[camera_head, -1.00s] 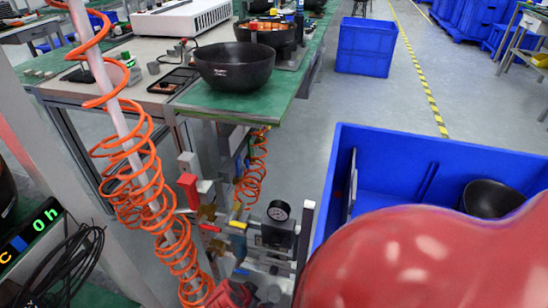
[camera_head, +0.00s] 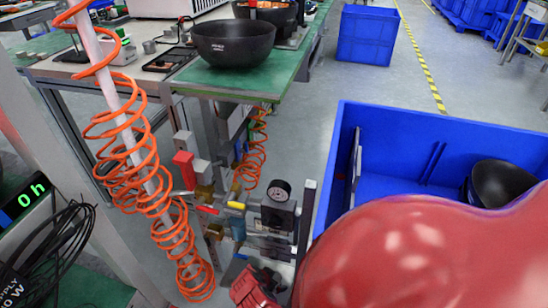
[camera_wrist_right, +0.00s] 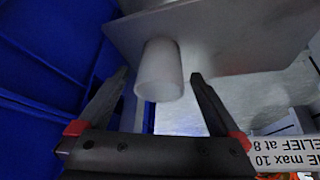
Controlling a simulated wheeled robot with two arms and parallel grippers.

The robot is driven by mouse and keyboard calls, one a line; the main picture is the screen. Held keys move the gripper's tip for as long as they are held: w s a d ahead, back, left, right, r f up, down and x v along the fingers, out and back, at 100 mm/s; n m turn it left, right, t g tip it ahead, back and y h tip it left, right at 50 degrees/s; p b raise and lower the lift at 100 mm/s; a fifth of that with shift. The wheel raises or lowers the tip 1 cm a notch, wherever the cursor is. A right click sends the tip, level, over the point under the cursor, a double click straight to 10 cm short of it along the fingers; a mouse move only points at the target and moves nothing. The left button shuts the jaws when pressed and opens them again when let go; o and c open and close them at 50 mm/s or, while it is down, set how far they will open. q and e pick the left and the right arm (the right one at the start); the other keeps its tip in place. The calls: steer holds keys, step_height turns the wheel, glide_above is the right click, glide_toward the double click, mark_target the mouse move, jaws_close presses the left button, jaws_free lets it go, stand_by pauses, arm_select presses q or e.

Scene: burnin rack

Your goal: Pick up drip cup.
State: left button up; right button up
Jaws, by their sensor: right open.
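The drip cup (camera_wrist_right: 160,72) looks like a small whitish, translucent cup in the right wrist view, in front of a grey metal plate. My right gripper (camera_wrist_right: 158,78) is open, with one dark finger on each side of the cup. Gaps show between both fingers and the cup, so neither seems to touch it. How deep the cup sits between the fingers I cannot tell. In the head view my right gripper (camera_head: 255,288) is a red and dark shape at the bottom, below the gauge fittings. The cup cannot be made out there. My left gripper is not in view.
A pressure gauge (camera_head: 279,190) and pipe fittings stand just above my right gripper. An orange coiled hose (camera_head: 135,170) hangs to the left. A blue crate (camera_head: 440,130) with a dark bowl (camera_head: 500,183) is at right. The green-topped bench (camera_head: 285,72) stands behind.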

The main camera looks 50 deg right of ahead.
steer(key=shift+d+f, duration=0.35)
steer(key=shift+f, duration=0.2)
steer(key=shift+r, duration=0.1)
steer(key=c, duration=1.4)
steer(key=shift+r, duration=0.1)
